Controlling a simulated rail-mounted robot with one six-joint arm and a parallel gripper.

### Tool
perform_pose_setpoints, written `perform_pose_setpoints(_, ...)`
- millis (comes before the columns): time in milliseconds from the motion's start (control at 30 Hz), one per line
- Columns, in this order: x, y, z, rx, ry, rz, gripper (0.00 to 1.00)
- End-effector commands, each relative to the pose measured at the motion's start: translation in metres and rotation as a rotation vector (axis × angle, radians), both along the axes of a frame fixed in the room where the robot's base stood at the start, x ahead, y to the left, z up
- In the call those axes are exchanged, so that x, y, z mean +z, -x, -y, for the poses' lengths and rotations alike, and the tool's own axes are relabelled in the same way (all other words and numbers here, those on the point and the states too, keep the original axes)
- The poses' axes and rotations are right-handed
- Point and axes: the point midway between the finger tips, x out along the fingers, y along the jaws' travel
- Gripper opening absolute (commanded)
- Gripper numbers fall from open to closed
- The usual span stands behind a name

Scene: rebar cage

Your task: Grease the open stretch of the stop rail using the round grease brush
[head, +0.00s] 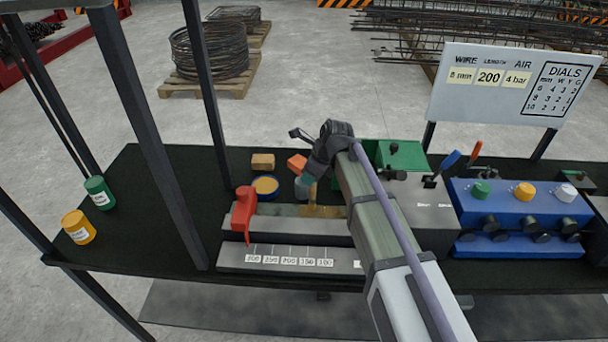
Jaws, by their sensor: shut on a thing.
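My gripper (312,175) is above the dark bench, at the back edge of the stop rail. It is shut on what looks like the round grease brush (313,191), of which a narrow tan part shows pointing down at the rail. The arm hides part of the grip, and I cannot tell if the brush touches the rail. The stop rail (285,226) is a long grey bar with a red stop (244,212) near its left end. A brownish-yellow patch lies on its top below the brush. My arm covers the rail's right part. A round tin (265,187) with yellow contents stands behind the rail.
A tan block (262,161), an orange block (297,163) and a small grey round object (301,188) are close behind the rail. A numbered bar (290,261) lies in front. Dark posts rise at left. A blue valve box (520,207) and green box (402,153) stand right.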

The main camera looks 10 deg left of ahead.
Motion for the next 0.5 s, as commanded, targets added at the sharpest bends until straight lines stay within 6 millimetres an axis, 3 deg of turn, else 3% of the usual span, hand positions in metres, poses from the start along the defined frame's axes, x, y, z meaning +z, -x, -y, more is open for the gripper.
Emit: perform_pose_setpoints(500, -0.001, -0.005, 0.035, 0.000, 0.000, 0.000, 0.00)
